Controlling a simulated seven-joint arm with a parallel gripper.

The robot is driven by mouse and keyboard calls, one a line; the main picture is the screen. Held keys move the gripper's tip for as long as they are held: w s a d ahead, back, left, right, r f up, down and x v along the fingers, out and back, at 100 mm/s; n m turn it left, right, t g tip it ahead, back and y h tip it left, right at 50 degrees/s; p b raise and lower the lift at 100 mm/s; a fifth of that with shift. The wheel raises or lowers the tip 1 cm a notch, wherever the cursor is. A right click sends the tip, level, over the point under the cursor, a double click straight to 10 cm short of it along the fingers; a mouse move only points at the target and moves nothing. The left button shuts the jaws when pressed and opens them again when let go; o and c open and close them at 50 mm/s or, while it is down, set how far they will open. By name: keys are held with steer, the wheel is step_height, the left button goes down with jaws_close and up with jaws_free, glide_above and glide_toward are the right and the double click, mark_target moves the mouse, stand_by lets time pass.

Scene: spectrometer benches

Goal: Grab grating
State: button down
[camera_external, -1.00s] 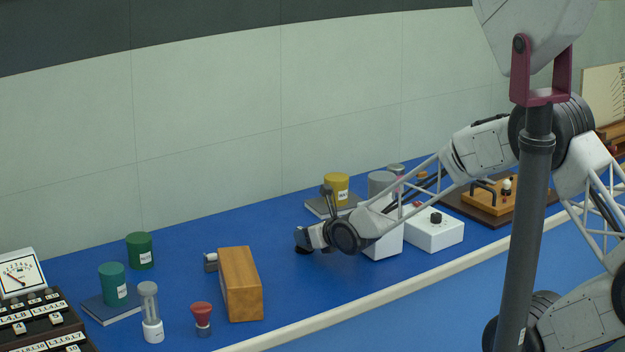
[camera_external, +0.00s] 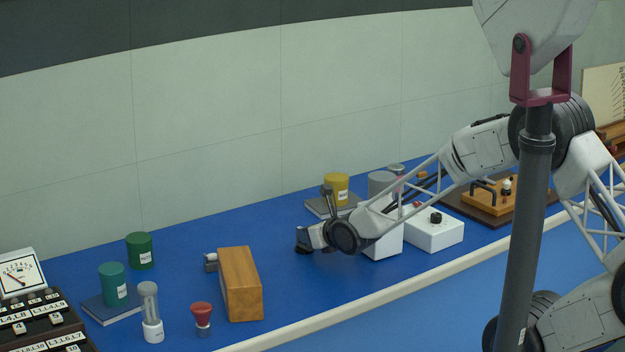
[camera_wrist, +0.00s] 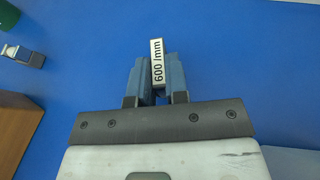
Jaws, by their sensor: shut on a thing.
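The grating (camera_wrist: 157,62) is a small thin piece with a white label reading "600 /mm". In the wrist view it stands between the two blue-grey fingers of my gripper (camera_wrist: 157,82), which is shut on it. In the external view my gripper (camera_external: 304,241) is low over the blue bench, right of the wooden block. The grating is hidden there behind the gripper. I cannot tell whether it touches the bench.
A wooden block (camera_external: 240,284) with a small metal piece (camera_external: 211,261) behind it stands to the left. A yellow tub (camera_external: 337,187) on a grey book is behind my gripper. A white box (camera_external: 434,230) stands to the right. The blue bench (camera_external: 285,210) is clear between.

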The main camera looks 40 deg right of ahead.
steer(key=shift+r, duration=0.75)
step_height(320, 180, up, 2)
steer(key=shift+r, duration=0.1)
steer(key=s+d+r, duration=0.1)
steer(key=s, duration=1.5)
steer(key=shift+r, duration=0.15)
